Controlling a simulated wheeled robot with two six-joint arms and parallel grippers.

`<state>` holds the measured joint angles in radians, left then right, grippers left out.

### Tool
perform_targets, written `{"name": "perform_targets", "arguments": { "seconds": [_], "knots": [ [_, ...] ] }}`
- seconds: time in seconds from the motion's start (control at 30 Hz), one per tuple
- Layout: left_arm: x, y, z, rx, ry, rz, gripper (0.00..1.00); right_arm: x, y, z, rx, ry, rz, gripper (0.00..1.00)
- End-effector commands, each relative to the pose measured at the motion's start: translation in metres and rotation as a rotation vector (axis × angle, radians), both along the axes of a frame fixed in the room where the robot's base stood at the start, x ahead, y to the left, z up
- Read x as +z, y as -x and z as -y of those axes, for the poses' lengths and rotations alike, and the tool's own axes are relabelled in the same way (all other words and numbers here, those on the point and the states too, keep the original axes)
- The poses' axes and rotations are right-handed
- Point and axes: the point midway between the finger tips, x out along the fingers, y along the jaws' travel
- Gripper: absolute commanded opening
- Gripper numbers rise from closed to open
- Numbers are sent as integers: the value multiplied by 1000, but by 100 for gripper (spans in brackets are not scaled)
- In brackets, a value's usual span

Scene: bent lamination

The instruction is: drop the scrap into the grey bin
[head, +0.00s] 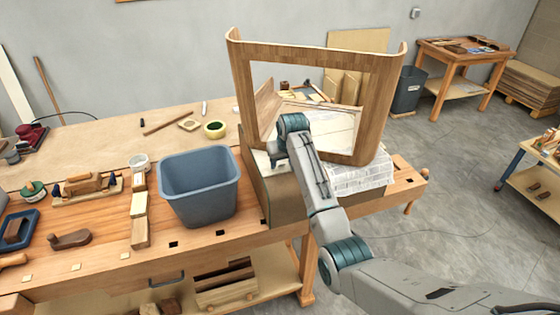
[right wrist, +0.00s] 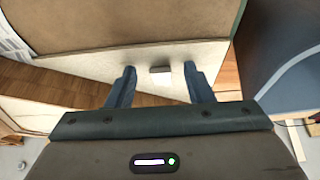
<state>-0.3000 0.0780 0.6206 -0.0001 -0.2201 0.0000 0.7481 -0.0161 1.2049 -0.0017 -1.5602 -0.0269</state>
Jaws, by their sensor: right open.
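My right gripper (right wrist: 160,68) is open, with one finger on each side of a small grey-brown block in the right wrist view. This block, which looks like the scrap (right wrist: 160,70), lies on a pale surface, and I cannot tell whether the fingers touch it. In the head view my right gripper (head: 274,158) points down beside the bent wooden frame, and the scrap cannot be made out there. The blue-grey bin (head: 200,187) stands upright on the workbench, left of the gripper. Its side also shows in the right wrist view (right wrist: 275,60). My left gripper is out of view.
The bent wooden frame (head: 376,105) stands upright on a form (head: 275,200) behind my right arm. A dark bin (head: 408,90) stands on the floor.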

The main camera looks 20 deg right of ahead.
Motion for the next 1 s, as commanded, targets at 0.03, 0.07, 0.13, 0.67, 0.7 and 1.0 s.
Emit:
{"name": "perform_targets", "arguments": {
  "seconds": [0.03,0.07,0.13,0.67,0.7,1.0],
  "knots": [
    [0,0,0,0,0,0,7,0,0,0,0,0,0,47],
    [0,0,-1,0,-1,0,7,0,0,0,0,0,0,47],
    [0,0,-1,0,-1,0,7,0,0,0,0,0,0,36],
    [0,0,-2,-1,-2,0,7,1,0,0,0,0,0,0],
    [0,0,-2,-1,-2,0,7,1,0,0,0,0,0,0],
    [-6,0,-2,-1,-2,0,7,5,0,0,0,0,2,0]
  ]
}}
